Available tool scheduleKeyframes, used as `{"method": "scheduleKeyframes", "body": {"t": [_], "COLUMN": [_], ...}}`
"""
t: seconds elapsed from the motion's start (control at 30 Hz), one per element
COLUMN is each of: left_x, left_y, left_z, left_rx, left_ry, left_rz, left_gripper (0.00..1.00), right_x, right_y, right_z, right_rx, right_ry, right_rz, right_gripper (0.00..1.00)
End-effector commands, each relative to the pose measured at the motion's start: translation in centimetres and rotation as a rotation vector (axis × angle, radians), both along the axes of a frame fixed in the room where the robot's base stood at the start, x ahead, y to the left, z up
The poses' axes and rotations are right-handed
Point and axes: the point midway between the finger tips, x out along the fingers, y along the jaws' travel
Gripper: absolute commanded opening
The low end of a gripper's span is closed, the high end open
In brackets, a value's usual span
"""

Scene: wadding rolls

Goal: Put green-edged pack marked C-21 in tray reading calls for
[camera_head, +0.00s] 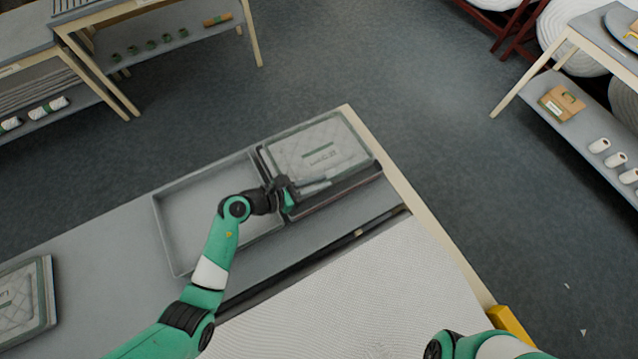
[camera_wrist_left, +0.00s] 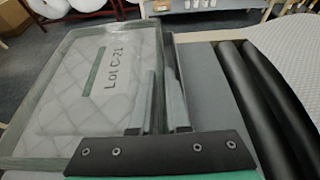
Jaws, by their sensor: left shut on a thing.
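A green-edged, quilted pale pack (camera_head: 318,155) shows in the head view over the right-hand tray (camera_head: 338,193). In the left wrist view the pack (camera_wrist_left: 75,115) bears the print "Lot C-21" beside a green strip. My left gripper (camera_head: 290,195) is shut on the pack's near edge; its fingers (camera_wrist_left: 164,105) straddle that edge. I cannot tell whether the pack rests in the tray or hangs just above it. An empty grey tray (camera_head: 203,205) stands to its left. No tray label is legible. My right arm shows at the bottom right, its gripper out of view.
Another green-edged pack (camera_head: 22,305) lies at the table's left end. A dark slot (camera_head: 310,262) runs between the grey bench and a white textured sheet (camera_head: 360,295). Shelves with rolls stand at the back left and right.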

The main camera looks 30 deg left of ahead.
Motion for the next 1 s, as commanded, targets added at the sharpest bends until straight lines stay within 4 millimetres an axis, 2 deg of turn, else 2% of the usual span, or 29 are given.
{"method": "scheduleKeyframes", "body": {"t": [0.03,0.07,0.27,0.77,0.8,0.93,1.0], "left_x": [0.0,0.0,0.1,0.1,0.0,0.0,0.0], "left_y": [0.0,0.0,0.1,0.1,0.1,0.1,0.1], "left_z": [-1.0,-1.1,-0.9,-2.0,-2.0,-2.0,-2.0], "left_rx": [0.001,0.001,0.001,0.001,0.001,0.001,0.001], "left_ry": [-0.001,-0.001,-0.003,-0.003,-0.002,-0.002,-0.002], "left_rz": [0.001,0.001,0.000,0.000,0.000,0.000,0.000], "left_gripper": [0.00,0.00,0.00,0.00,0.17,0.41,0.44], "right_x": [0.0,0.0,0.0,0.0,0.0,0.0,0.0], "right_y": [0.0,0.0,0.0,0.0,0.0,0.0,0.0], "right_z": [-0.6,-0.6,-0.4,-1.2,-1.2,-1.2,-1.2], "right_rx": [0.000,0.000,0.000,0.000,0.000,0.000,0.000], "right_ry": [0.001,0.001,0.000,0.000,0.000,0.000,0.000], "right_rz": [0.000,0.000,0.000,0.000,0.000,0.000,0.000], "right_gripper": [0.33,0.33,0.33,0.33,0.33,0.33,0.33]}}
